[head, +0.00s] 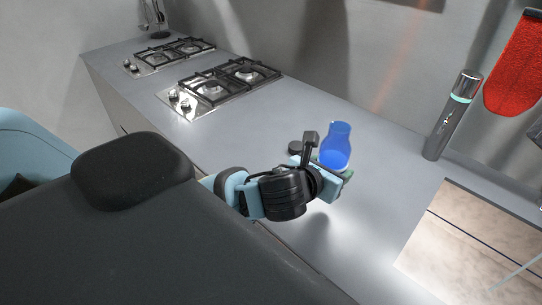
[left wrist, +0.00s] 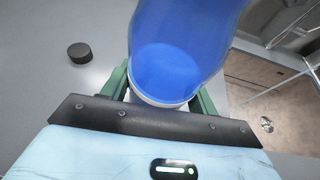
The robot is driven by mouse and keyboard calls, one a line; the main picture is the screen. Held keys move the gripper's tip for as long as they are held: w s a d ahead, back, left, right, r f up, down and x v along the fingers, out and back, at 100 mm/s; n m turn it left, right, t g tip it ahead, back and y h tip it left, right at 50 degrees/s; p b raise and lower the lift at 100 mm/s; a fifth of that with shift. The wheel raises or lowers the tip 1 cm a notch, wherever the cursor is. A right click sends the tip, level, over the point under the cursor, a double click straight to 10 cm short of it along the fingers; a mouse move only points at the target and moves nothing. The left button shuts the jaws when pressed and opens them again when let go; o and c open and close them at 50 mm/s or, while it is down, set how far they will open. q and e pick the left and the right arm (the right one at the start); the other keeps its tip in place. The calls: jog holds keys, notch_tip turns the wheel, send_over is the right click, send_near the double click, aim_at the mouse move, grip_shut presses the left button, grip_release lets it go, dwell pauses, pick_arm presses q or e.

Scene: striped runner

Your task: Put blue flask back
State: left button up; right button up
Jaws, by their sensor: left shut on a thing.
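The blue flask (head: 337,146) is translucent blue with a pale base, and stands roughly upright over the grey counter in the head view. My left gripper (head: 338,171) is shut on it near its base. In the left wrist view the flask (left wrist: 180,55) fills the top middle, between the green fingers of my left gripper (left wrist: 163,98). I cannot tell whether its base touches the counter. My right gripper is not in view.
A small black disc (head: 296,147) lies on the counter (head: 225,137) left of the flask. A grey bottle (head: 452,117) stands at the right by the wall. Two gas hobs (head: 222,86) are at the back left.

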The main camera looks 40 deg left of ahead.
pick_arm(q)
jog(key=shift+s+a, duration=0.25)
jog(key=shift+a, duration=0.1)
jog(key=s+d+f+n+y, duration=0.2)
jog(key=s+n+y, duration=0.2)
jog(key=s, duration=0.5)
jog(key=w+a+f, duration=0.1)
jog(key=w+a, duration=0.8)
jog(key=w, duration=0.2)
jog(key=shift+a+g, duration=0.4)
jog(key=f, duration=0.2)
jog(key=shift+w+a+f, duration=0.3)
jog(key=shift+w+a, duration=0.05)
jog(key=shift+f, duration=0.5)
jog(key=shift+f, duration=0.1)
jog(key=o, duration=1.1)
jog(key=shift+f, duration=0.1)
